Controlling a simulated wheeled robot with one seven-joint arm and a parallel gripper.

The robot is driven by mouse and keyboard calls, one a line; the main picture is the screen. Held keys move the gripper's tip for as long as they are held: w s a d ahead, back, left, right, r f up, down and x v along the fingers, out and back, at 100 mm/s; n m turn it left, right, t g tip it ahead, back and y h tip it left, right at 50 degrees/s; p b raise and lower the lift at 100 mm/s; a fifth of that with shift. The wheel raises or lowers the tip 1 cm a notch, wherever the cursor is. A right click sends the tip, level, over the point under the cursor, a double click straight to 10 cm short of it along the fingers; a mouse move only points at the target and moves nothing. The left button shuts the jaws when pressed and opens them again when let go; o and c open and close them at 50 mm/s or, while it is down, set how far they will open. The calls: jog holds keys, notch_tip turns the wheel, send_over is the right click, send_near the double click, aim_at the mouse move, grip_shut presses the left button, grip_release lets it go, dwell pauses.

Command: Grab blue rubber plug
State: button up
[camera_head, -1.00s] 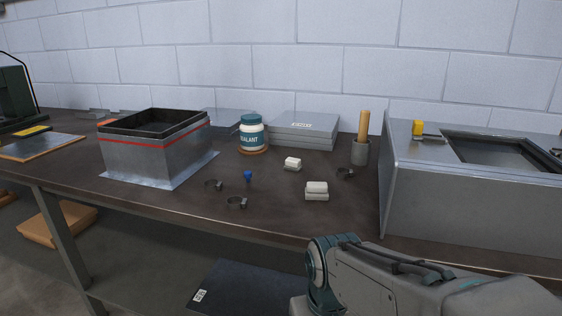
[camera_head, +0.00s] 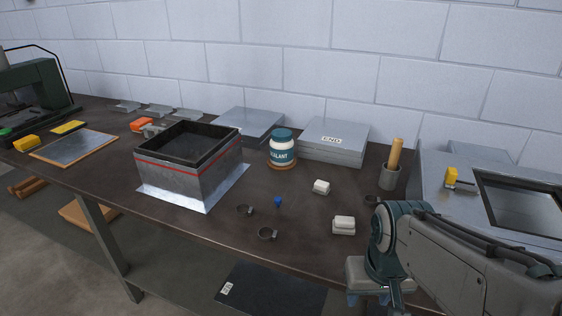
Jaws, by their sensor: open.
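The blue rubber plug (camera_head: 277,201) is a small blue piece standing on the dark workbench (camera_head: 200,232), in front of the sealant jar and right of the metal duct box. Nothing covers it. My gripper (camera_head: 367,300) shows only in part at the lower right, below my arm's wrist and by the bench's front edge. It is apart from the plug, to its right and nearer to me. The fingertips are small and partly hidden, and I see nothing held in them.
Two hose clamps (camera_head: 245,210) (camera_head: 268,234) lie close to the plug. A cup with a wooden handle (camera_head: 389,177) stands further right.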

jog(key=w+r+n+h+p, duration=0.1)
jog(key=w+r+n+p, duration=0.2)
jog(key=r+p, duration=1.15)
jog(key=n+t+h, duration=0.6)
jog(key=n+t, duration=0.4)
jog(key=n, duration=1.7)
send_near(277, 198)
jog(key=s, duration=0.1)
jog(key=s+r, duration=0.1)
jog(key=s, duration=0.1)
jog(key=shift+a+r, duration=0.35)
jog(key=shift+a, duration=0.05)
jog(key=shift+w+a+f, duration=0.1)
jog(key=shift+w+f, duration=0.05)
jog(key=shift+w, duration=0.05)
jog(key=p+x, duration=0.1)
jog(key=x, duration=0.6)
jog(key=shift+w+f, duration=0.15)
jog(key=shift+w, duration=0.25)
jog(key=shift+y, duration=0.3)
jog(key=shift+p+x, duration=1.2)
jog(key=shift+x, duration=1.6)
jog(key=shift+s, duration=0.15)
grip_shut()
